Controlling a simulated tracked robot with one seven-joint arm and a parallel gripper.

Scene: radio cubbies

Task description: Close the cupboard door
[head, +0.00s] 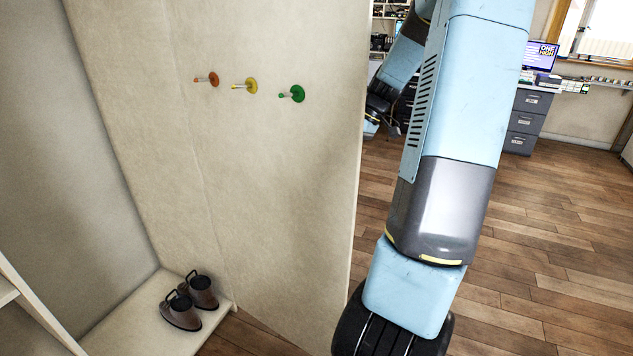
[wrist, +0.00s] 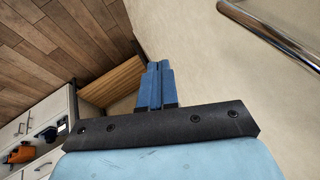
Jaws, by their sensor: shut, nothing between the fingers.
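The cupboard door (head: 280,190) is a large cream panel standing open in the head view, its inner face towards me. It bears an orange hook (head: 207,79), a yellow hook (head: 246,86) and a green hook (head: 292,94). The open cupboard (head: 140,325) is at the left. In the wrist view, a cream surface (wrist: 210,75), apparently the door's outer face, carries a chrome bar handle (wrist: 275,32). My gripper (wrist: 156,68) is shut and empty, in front of this surface; contact cannot be told. In the head view it is at the door's far edge, partly hidden.
Dark shoes (head: 190,300) stand on the cupboard's bottom board. Wooden floor (head: 540,240) is open to the right. A grey drawer cabinet (head: 525,122) and a monitor (head: 540,56) are at the back. The wrist view shows a wooden piece (wrist: 112,82) and pale drawers (wrist: 45,118).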

